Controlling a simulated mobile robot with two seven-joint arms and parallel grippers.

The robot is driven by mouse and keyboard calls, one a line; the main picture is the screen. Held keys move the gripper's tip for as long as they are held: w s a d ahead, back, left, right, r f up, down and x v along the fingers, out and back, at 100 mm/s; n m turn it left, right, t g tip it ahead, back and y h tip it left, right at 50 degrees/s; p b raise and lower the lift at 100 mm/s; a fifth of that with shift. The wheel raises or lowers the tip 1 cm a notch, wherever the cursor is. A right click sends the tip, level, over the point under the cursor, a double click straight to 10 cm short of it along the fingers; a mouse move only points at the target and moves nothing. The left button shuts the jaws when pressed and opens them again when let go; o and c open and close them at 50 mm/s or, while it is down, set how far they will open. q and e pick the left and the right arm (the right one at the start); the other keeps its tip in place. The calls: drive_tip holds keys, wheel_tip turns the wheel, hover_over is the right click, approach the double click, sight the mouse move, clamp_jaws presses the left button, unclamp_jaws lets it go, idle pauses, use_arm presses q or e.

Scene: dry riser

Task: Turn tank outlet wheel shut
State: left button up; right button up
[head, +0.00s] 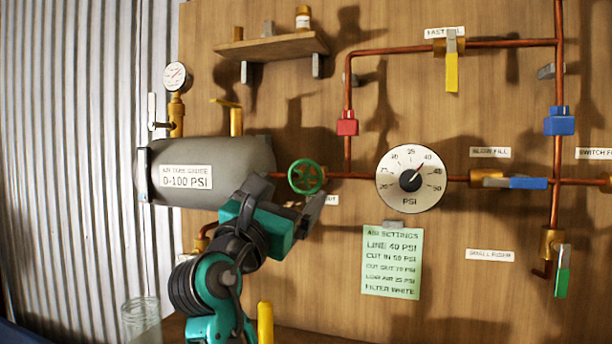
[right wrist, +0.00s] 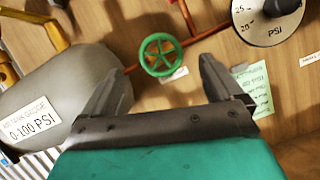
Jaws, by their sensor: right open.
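The tank outlet wheel (head: 306,177) is a small green spoked handwheel on the copper pipe at the right end of the grey tank (head: 235,160). In the right wrist view the green wheel (right wrist: 160,55) lies ahead of the fingers, between their lines and apart from them. My right gripper (head: 311,208) is open and empty, just below and in front of the wheel in the head view. Its two dark fingers (right wrist: 162,85) show spread apart in the right wrist view. A label beside the wheel is partly hidden by the gripper. My left gripper is not in view.
A round PSI gauge (head: 411,178) sits right of the wheel, with a green settings note (head: 392,262) below it. A red fitting (head: 347,123) is on the pipe above. A yellow lever (head: 452,72) and blue lever (head: 528,183) are further right. A glass jar (head: 141,318) stands lower left.

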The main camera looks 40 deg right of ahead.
sight(304, 176)
drive_tip(key=x, duration=0.7)
drive_tip(key=shift+w+d, duration=0.15)
drive_tip(key=shift+d, duration=0.2)
drive_tip(key=c, duration=0.9)
